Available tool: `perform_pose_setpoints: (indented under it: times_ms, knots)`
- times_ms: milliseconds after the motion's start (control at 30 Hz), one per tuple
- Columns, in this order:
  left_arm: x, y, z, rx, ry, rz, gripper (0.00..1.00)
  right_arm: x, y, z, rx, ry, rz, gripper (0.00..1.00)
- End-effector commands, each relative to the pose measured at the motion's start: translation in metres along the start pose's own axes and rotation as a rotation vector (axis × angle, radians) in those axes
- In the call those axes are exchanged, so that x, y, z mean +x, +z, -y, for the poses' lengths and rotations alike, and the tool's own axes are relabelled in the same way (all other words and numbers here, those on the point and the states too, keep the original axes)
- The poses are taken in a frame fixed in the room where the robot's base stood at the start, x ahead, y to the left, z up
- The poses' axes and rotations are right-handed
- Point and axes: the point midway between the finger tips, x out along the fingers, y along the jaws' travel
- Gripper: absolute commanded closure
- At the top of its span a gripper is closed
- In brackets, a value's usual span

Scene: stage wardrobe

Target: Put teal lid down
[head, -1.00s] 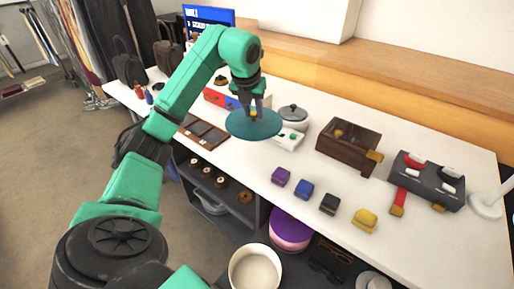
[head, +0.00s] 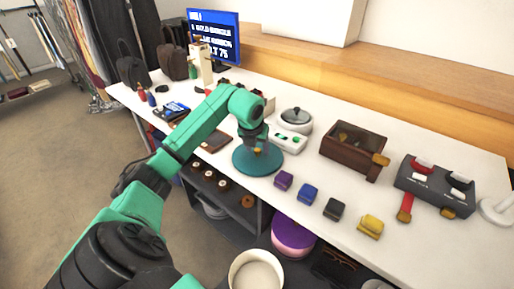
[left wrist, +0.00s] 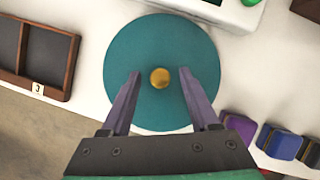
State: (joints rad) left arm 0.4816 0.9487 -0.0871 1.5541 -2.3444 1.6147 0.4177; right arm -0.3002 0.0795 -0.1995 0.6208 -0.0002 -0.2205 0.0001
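The round teal lid (head: 244,165) lies flat on the white table, close to its front edge. Its small gold knob (left wrist: 160,77) stands at the lid's middle in the left wrist view. My left gripper (left wrist: 160,82) is right above the lid, pointing down. Its two fingers are apart, one on each side of the knob, with a clear gap to it on both sides. My right gripper is in neither view.
Purple (head: 284,180), blue (head: 308,193), black (head: 334,208) and yellow (head: 370,226) blocks line the front edge, right of the lid. A white device (head: 290,141) stands behind it. A brown box (head: 350,150) and grey switch panel (head: 432,188) stand further right. A dark tray (left wrist: 40,55) is left.

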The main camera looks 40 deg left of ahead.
Motion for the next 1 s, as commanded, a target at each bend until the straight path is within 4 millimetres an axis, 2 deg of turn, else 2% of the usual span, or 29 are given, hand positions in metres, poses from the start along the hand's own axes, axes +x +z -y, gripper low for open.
perform_pose_setpoints:
  times_ms: [233,333,467,700,833,1000]
  knots:
    - [-0.001,0.001,0.0,0.0,-0.001,0.0,0.39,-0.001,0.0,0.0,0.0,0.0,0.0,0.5]
    - [-0.009,0.002,0.0,0.001,-0.001,0.003,0.39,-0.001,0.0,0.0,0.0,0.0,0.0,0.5]
    - [-0.036,0.002,-0.001,0.002,0.002,0.005,0.39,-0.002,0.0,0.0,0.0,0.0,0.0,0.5]
    - [-0.101,0.002,0.0,0.0,0.0,0.005,0.39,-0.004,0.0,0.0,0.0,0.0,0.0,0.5]
    - [-0.119,0.002,0.0,0.001,-0.001,0.002,0.39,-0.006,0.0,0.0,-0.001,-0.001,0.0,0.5]
    - [-0.122,0.001,0.0,0.0,0.0,-0.001,0.39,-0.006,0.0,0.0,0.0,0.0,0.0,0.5]
